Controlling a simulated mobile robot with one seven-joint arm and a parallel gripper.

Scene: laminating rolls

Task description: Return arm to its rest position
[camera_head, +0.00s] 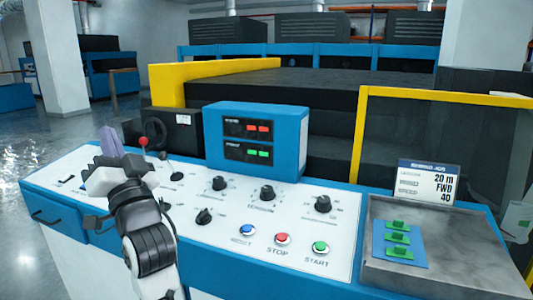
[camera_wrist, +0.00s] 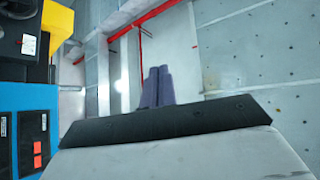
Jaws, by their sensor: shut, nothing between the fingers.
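My arm reaches over the left part of a white control panel (camera_head: 225,235) in the head view. My gripper (camera_head: 107,138) is at its end, with its purple-grey fingers pointing up and away. The fingers also show in the wrist view (camera_wrist: 157,86), side by side and shut, with nothing between them. A red-tipped lever (camera_head: 143,142) stands just right of the gripper in the head view; I cannot tell whether they touch. The arm and hand hide part of the panel's left side.
The panel carries several black knobs (camera_head: 267,194) and a row of buttons (camera_head: 282,239). A blue display box (camera_head: 255,108) stands behind it. A grey tray (camera_head: 440,265) with green pieces and a job card (camera_head: 428,184) are at right. Open floor (camera_head: 25,215) lies left.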

